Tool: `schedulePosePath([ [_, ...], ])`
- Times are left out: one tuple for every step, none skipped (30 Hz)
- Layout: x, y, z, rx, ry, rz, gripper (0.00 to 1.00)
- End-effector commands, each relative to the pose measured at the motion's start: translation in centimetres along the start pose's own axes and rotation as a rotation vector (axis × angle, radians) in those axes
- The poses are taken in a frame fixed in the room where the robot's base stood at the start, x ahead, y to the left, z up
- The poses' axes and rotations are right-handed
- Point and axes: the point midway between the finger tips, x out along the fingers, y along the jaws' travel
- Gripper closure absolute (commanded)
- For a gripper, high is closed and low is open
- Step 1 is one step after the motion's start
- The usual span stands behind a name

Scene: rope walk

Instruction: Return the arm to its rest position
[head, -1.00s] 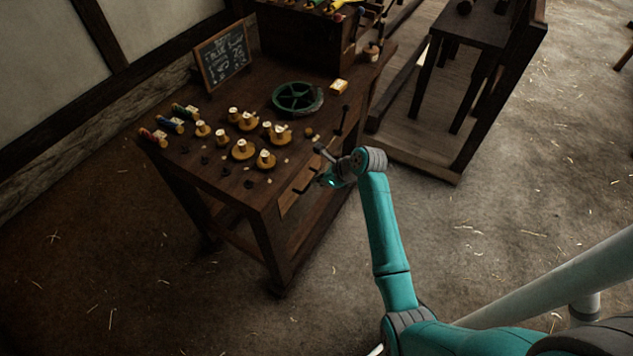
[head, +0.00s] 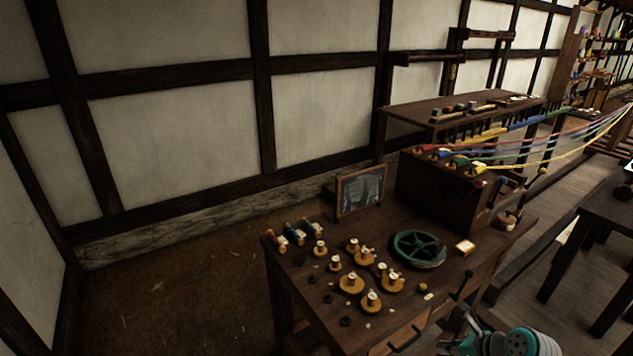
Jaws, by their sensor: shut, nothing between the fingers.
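The end of my teal and grey arm (head: 518,343) shows at the bottom edge of the head view, right of the workbench's front. My gripper (head: 468,322) is small and dark there, near the bench's front edge and a lever with a round knob (head: 467,284). It is shut and holds nothing. Most of my arm is out of the frame, below. I cannot tell whether the gripper touches the bench.
The wooden workbench (head: 330,318) carries several wooden spools (head: 351,283), a green wheel (head: 418,249), a chalkboard (head: 360,191) and a drawer handle (head: 405,340). Coloured ropes (head: 560,143) stretch right from a wooden box (head: 440,190). A dark table (head: 600,240) stands at right. Floor at left is clear.

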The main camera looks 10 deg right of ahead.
Motion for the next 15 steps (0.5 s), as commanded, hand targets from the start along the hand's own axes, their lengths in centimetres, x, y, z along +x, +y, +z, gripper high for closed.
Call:
schedulePosePath([
  [0.4, 0.5, -0.3, -0.016, -0.001, -0.003, 1.0],
  [0.7, 0.9, -0.6, -0.032, -0.002, -0.007, 1.0],
  [1.2, 1.6, -1.0, -0.062, -0.006, -0.015, 1.0],
  [1.6, 2.3, -1.4, -0.089, -0.007, -0.022, 1.0],
  [2.0, 2.9, -1.8, -0.12, -0.009, -0.033, 1.0],
  [2.6, 3.9, -2.5, -0.168, -0.012, -0.049, 1.0],
  [3.0, 4.7, -3.0, -0.208, -0.014, -0.061, 1.0],
  [3.4, 5.5, -3.6, -0.25, -0.015, -0.075, 1.0],
  [3.8, 6.6, -4.2, -0.307, -0.016, -0.095, 1.0],
  [4.1, 7.4, -4.8, -0.351, -0.016, -0.109, 1.0],
  [4.3, 8.2, -5.3, -0.394, -0.015, -0.125, 1.0],
  [4.5, 9.2, -6.0, -0.454, -0.013, -0.144, 1.0],
  [4.6, 10.0, -6.6, -0.497, -0.01, -0.158, 1.0],
  [4.7, 10.8, -7.1, -0.542, -0.007, -0.174, 1.0],
  [4.7, 11.8, -7.8, -0.602, -0.003, -0.193, 1.0],
])
